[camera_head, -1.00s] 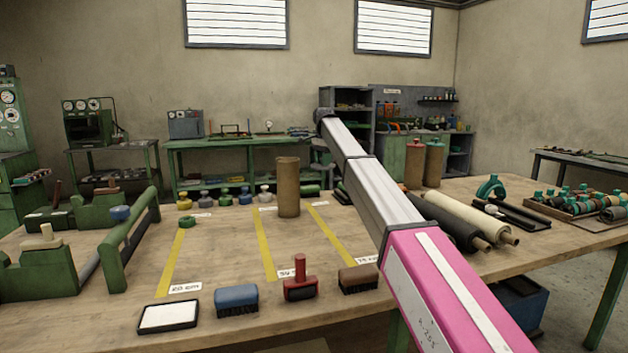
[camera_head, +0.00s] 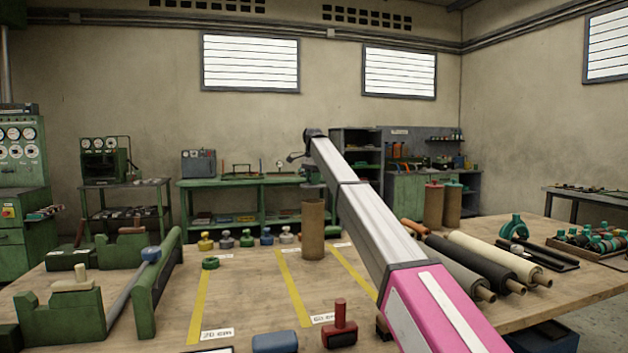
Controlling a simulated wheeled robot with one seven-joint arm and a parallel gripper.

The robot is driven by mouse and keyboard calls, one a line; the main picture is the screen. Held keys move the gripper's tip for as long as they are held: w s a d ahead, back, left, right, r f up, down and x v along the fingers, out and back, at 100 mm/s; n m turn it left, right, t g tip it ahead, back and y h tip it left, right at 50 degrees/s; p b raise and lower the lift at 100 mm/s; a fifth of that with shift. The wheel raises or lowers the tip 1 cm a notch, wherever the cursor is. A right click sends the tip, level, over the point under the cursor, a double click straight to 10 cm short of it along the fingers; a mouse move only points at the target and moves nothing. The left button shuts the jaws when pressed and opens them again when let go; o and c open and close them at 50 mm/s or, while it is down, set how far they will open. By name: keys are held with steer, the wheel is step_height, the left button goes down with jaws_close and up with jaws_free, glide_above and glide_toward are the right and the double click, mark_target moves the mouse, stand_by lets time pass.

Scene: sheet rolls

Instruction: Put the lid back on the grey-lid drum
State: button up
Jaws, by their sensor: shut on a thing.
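The grey-lid drum is a tall brown cylinder (camera_head: 313,232) standing upright on the wooden table, with no lid seated on its top. My gripper (camera_head: 309,163) is small and partly hidden by my arm, just above the drum's top. It is shut on a small dark grey piece, which looks like the grey lid (camera_head: 313,178). The piece hangs over the drum's opening with a gap below it. The fingers themselves are too small to make out clearly.
Several small coloured pots (camera_head: 246,238) stand left of the drum. Brown drums with a red lid (camera_head: 434,205) and a green lid (camera_head: 453,205) stand at the back right. Rolls (camera_head: 490,255) lie at right, and a red-handled tool (camera_head: 339,325) stands in front.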

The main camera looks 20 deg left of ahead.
steer(key=shift+f, duration=2.75)
steer(key=shift+f, duration=0.15)
steer(key=o, duration=1.5)
steer(key=shift+r, duration=3.5)
